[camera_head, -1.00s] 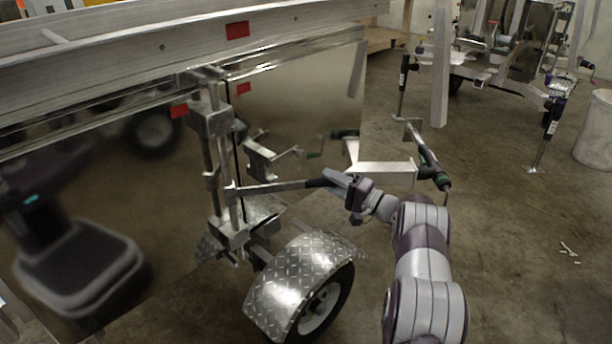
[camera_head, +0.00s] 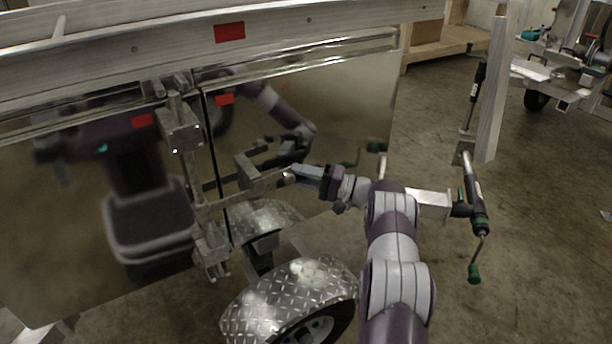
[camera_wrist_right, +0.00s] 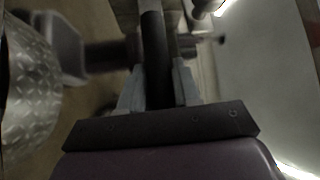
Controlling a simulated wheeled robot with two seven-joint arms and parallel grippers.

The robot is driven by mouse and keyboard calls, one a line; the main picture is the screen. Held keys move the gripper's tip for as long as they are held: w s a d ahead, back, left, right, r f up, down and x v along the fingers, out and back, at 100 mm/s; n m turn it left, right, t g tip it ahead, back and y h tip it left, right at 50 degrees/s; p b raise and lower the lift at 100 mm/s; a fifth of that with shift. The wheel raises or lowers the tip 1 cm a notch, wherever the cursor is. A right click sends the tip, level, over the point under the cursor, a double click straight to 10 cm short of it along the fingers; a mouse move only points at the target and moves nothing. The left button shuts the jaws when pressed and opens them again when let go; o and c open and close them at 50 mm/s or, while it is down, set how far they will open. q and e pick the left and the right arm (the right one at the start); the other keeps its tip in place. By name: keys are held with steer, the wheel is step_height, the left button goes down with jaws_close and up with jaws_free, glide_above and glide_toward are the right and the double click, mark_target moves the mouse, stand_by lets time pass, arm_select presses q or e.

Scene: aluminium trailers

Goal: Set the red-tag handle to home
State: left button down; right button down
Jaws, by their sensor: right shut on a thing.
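The handle (camera_head: 245,193) is a flat metal lever reaching right from the upright latch post (camera_head: 195,165) on the polished trailer side. My right gripper (camera_head: 292,176) is shut on its outer end, close to the shiny panel. In the right wrist view the black grip (camera_wrist_right: 155,60) runs between the two fingers of my right gripper (camera_wrist_right: 155,85). A red tag (camera_head: 230,32) is on the upper rail above the latch. Other red patches show lower down, and I cannot tell which are reflections. My left gripper is not in view.
The mirror-like panel (camera_head: 345,115) reflects my body and arm. A jack with a green-ended crank (camera_head: 475,200) stands to the right. Open concrete floor lies beyond it.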

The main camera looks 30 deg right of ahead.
steer(key=shift+w, duration=0.1)
steer(key=shift+r, duration=0.1)
steer(key=c, duration=1)
jaws_free()
steer(key=shift+o, duration=0.5)
steer(key=shift+w+a, duration=0.15)
steer(key=shift+w, duration=0.1)
steer(key=shift+s, duration=0.15)
steer(key=p+v, duration=0.1)
steer(key=v, duration=1.1)
steer(key=shift+d+f, duration=0.2)
steer(key=shift+d, duration=0.15)
steer(key=shift+s, duration=0.1)
